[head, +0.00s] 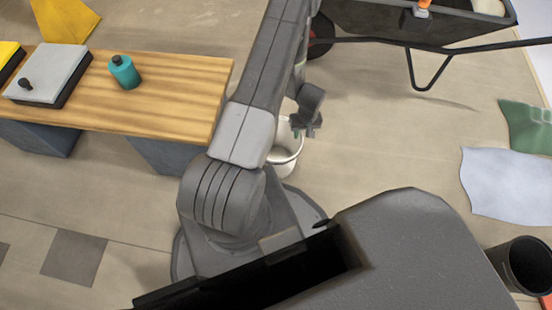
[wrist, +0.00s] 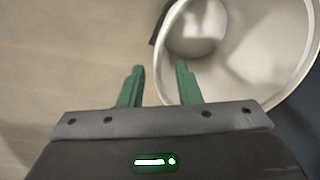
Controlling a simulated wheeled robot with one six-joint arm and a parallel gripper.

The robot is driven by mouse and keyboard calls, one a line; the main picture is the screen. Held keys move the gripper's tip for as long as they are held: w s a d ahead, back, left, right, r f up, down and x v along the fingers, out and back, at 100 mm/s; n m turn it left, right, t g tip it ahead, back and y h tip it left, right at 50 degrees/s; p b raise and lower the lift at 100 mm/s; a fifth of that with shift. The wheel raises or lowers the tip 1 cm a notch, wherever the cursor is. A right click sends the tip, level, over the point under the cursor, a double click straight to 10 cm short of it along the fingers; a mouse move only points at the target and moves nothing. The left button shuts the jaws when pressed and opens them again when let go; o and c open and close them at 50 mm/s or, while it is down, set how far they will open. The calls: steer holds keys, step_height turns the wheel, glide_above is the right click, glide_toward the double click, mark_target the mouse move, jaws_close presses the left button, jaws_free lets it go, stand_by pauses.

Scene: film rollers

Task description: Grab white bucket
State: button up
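The white bucket (head: 288,152) stands on the floor beside my arm in the head view, partly hidden behind the arm and my gripper (head: 306,128). In the wrist view the bucket (wrist: 255,50) fills the upper right, seen from above into its pale, empty-looking inside. My gripper (wrist: 158,72) shows two green fingers apart with nothing held between them. The right finger overlaps the bucket's left rim in the picture, and the left finger is over bare floor. I cannot tell whether the fingers touch the rim.
A wooden bench (head: 160,85) with a teal bottle (head: 124,72) and a grey box (head: 48,74) is at left. A wheelbarrow (head: 400,25) stands at the upper right. Cloths (head: 505,182) and a dark bin (head: 526,265) lie right. Floor between is clear.

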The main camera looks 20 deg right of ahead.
mark_target(298, 145)
steer(key=f, duration=0.2)
steer(key=f+b, duration=0.1)
steer(key=f, duration=0.2)
steer(key=f+b, duration=0.1)
steer(key=f, duration=0.1)
steer(key=shift+w+a+f, duration=0.15)
steer(key=shift+a+f, duration=0.2)
steer(key=shift+c, duration=0.2)
steer(key=shift+r, duration=0.1)
jaws_close()
stand_by(0.8)
